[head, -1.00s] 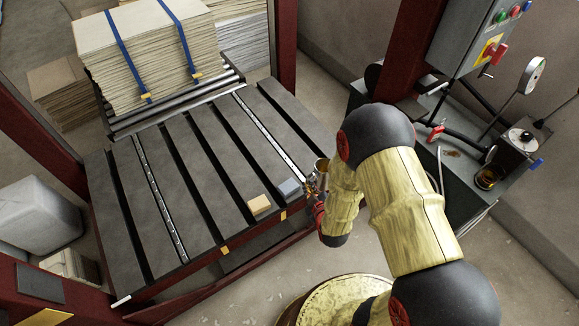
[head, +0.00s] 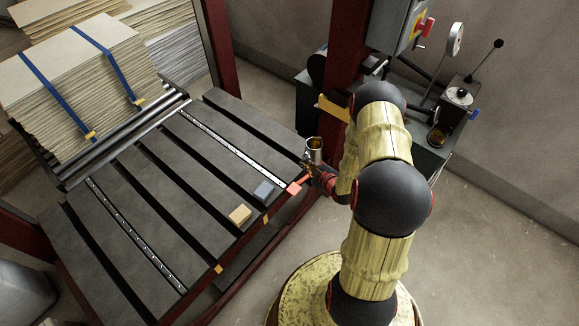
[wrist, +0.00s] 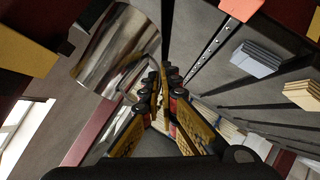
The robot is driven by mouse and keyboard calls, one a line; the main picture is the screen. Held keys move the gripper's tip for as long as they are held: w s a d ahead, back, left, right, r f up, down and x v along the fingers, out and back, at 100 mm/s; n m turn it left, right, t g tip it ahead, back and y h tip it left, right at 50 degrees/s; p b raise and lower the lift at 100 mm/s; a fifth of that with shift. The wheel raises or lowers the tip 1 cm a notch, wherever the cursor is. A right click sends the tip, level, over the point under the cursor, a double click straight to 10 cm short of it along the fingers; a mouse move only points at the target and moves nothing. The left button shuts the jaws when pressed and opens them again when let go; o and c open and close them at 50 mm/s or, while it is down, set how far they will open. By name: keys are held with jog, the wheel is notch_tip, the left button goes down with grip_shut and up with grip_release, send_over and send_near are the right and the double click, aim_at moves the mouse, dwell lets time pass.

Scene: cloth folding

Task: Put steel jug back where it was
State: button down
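The steel jug (head: 313,153) is a shiny cylinder, upright with a brownish inside, at the table's right corner in the head view. It also shows large and tilted at the upper left of the wrist view (wrist: 118,52). My gripper (head: 312,172) is just below and beside it. In the wrist view my gripper's fingers (wrist: 160,80) are close together at the jug's side, on what looks like its handle. The exact contact is partly hidden by the fingers. I cannot tell whether the jug's base touches anything.
A red post (head: 345,60) and a machine bench (head: 425,160) stand behind my arm. Strapped sheets (head: 75,85) are stacked at the left.

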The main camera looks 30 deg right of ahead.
jog(key=w+a+f+b, duration=0.1)
jog(key=w+a+f, duration=0.1)
jog(key=w+f, duration=0.1)
jog(key=w+a+f+b, duration=0.2)
jog(key=w+f, duration=0.1)
jog(key=w+a+f+b, duration=0.2)
jog(key=w+f, duration=0.1)
jog(key=f, duration=0.1)
jog(key=shift+w+f, duration=0.1)
jog(key=shift+w, duration=0.3)
jog(key=shift+w+f+b, duration=0.15)
jog(key=shift+f+b, duration=1.05)
jog(key=shift+f, duration=0.55)
jog(key=shift+f, duration=0.15)
jog(key=c, duration=2)
grip_release()
jog(key=shift+a, duration=0.1)
jog(key=shift+c, duration=0.2)
